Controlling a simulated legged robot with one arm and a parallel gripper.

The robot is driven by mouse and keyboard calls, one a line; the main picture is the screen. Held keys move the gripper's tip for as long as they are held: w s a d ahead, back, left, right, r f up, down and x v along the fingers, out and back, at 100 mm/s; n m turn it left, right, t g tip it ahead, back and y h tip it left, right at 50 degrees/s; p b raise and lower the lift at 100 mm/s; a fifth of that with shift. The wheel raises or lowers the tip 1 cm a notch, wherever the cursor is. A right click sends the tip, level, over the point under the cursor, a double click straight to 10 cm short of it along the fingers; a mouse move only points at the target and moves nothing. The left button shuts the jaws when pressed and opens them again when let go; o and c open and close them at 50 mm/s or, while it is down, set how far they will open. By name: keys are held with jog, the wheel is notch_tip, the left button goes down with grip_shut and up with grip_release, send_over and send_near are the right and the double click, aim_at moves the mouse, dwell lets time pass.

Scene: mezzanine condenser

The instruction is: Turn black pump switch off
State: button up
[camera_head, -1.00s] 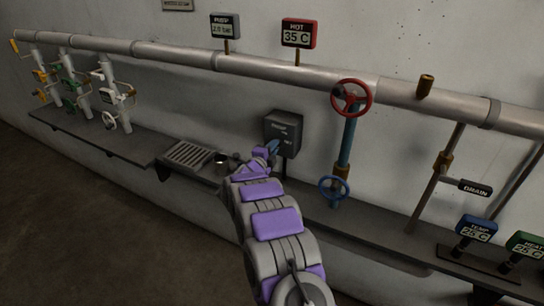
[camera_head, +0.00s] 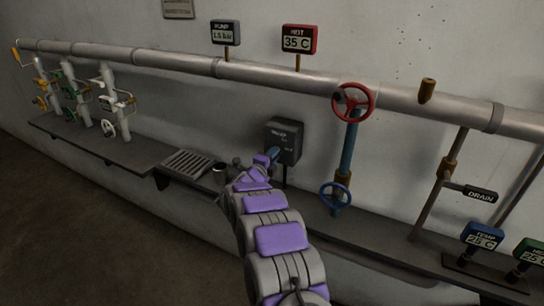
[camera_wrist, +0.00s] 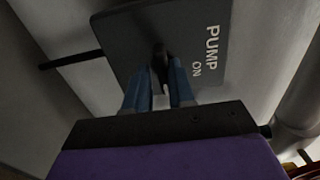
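The pump switch box (camera_head: 285,140) is dark grey and fixed to the wall, mid-picture in the head view. In the wrist view the box (camera_wrist: 120,35) is close up and turned, with white PUMP and ON lettering at its right. A black switch lever (camera_wrist: 160,52) stands out from its face. My gripper (camera_head: 273,155) is at the front of the box in the head view. In the wrist view my gripper (camera_wrist: 163,70) has its two blue fingers on either side of the lever with a narrow gap; I cannot tell whether both press on it.
A long pipe (camera_head: 280,76) runs along the wall above, with a pump gauge (camera_head: 225,33) and a red HOT display (camera_head: 299,38). A red wheel (camera_head: 353,102) and blue wheel (camera_head: 335,197) stand to the right. A grate (camera_head: 188,164) lies on the shelf at left.

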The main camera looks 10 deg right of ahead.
jog(key=shift+o, duration=1.2)
jog(key=shift+d+r, duration=0.1)
jog(key=shift+d, duration=0.15)
jog(key=shift+a, duration=0.15)
jog(key=p+v, duration=0.2)
jog(key=v, duration=1.5)
